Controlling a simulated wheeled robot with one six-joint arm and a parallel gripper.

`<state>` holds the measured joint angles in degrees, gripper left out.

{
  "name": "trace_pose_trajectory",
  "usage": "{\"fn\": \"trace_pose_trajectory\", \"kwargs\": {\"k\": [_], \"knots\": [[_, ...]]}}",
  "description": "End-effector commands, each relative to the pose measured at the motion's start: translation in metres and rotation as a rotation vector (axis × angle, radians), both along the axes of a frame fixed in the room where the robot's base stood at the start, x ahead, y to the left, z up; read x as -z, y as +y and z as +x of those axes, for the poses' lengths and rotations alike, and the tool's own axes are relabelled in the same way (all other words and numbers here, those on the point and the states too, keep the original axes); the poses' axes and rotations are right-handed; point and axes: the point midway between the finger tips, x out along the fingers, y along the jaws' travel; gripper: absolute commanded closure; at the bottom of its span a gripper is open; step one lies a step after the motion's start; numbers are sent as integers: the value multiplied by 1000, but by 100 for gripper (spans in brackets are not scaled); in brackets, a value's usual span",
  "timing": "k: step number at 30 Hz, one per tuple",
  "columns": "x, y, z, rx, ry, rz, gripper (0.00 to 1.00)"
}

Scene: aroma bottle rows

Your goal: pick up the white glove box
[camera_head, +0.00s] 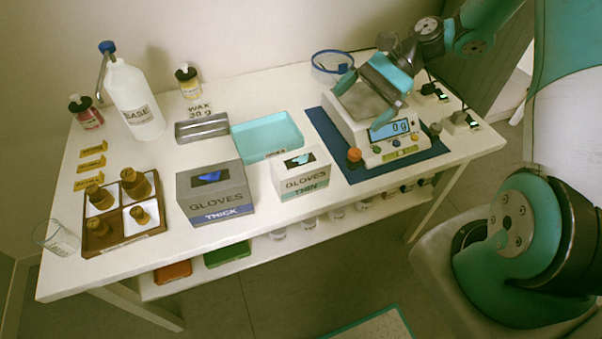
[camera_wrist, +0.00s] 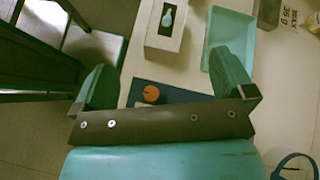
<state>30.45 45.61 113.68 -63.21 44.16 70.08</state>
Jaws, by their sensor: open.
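The white glove box (camera_head: 301,174), marked "GLOVES THIN", stands upright near the front edge of the table. A pale teal glove shows in its top slot. In the wrist view the white glove box (camera_wrist: 166,40) lies beyond the fingers, near the top middle. My gripper (camera_head: 369,96) hangs above the scale, to the right of the box and apart from it. In the wrist view my gripper (camera_wrist: 163,80) has its two teal fingers wide apart with nothing between them. Its palm hides much of the scale there.
A grey glove box (camera_head: 214,192) marked "THICK" stands left of the white one. A teal tray (camera_head: 267,136) lies behind it. The scale (camera_head: 376,130) with an orange knob (camera_wrist: 151,94) sits on a blue mat (camera_head: 425,150). A wooden tray (camera_head: 124,214) holds several brown bottles.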

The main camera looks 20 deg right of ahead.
Motion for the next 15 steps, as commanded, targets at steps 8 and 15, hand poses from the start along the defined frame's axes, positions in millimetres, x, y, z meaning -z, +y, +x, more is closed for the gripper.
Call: {"fn": "trace_pose_trajectory", "kwargs": {"k": [8,15], "knots": [[54,-53,-1,254,265,150,0],[70,-22,-4,267,291,163,0]]}}
